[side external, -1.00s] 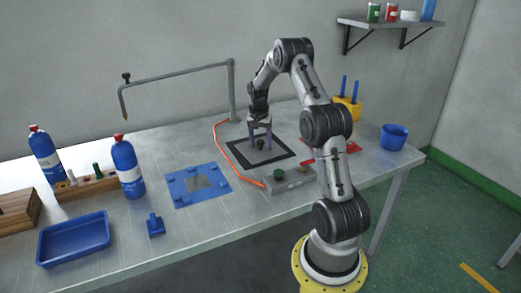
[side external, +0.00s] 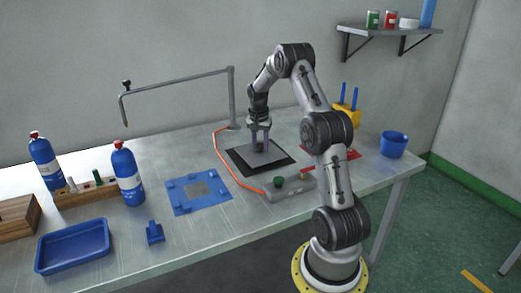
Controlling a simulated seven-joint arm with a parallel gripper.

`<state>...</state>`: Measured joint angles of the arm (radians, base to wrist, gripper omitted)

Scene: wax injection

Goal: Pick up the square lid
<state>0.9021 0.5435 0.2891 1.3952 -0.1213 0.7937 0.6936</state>
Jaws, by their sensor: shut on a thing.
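The square lid (side external: 270,157) is a grey plate lying flat on a black square mat (side external: 283,164) near the middle of the table. My gripper (side external: 260,148) points straight down over the middle of the lid. Its fingers are shut on the dark knob at the lid's centre. The fingers hide most of the knob. The lid appears to rest on the mat; no gap shows beneath it.
An orange cable (side external: 224,160) curves left of the mat to a grey control box (side external: 290,188) in front. A blue plate (side external: 184,200) lies to the left. A bent-arm stand (side external: 232,95) rises behind. A red mat (side external: 345,153) and blue cup (side external: 394,144) are right.

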